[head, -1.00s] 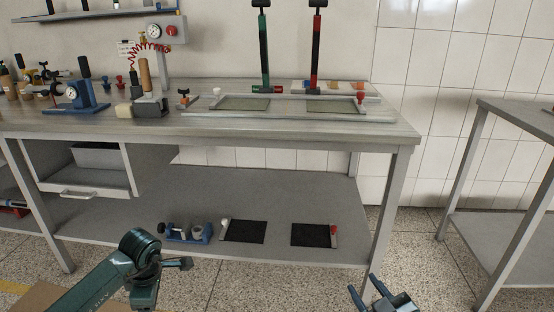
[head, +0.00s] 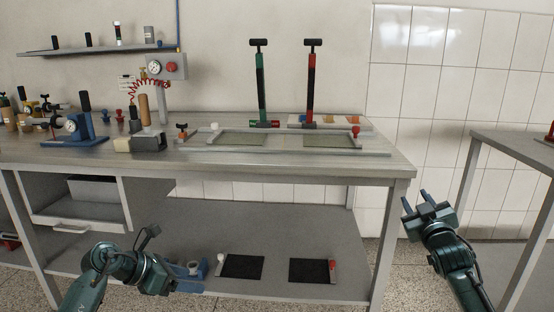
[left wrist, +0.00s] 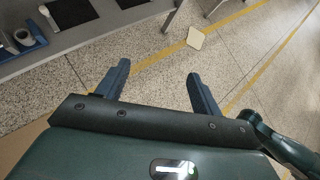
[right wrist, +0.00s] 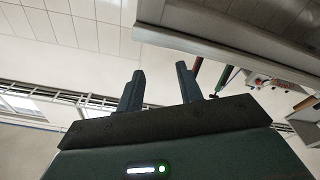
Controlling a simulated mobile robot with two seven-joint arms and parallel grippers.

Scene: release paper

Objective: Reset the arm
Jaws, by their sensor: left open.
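My left gripper (head: 188,279) is low in front of the bench's lower shelf in the head view, its jaws partly hard to make out against a blue holder. In the left wrist view its two fingers (left wrist: 158,70) stand wide apart with only floor between them. My right gripper (head: 415,200) is raised beside the bench's right end, fingers pointing up. In the right wrist view its fingers (right wrist: 160,70) are apart, with nothing between them.
The workbench (head: 395,172) carries a green-handled tool (head: 261,85), a red-handled tool (head: 311,85) and a gauge stand (head: 170,68). Black pads (head: 242,266) and the blue holder (head: 193,270) lie on the lower shelf.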

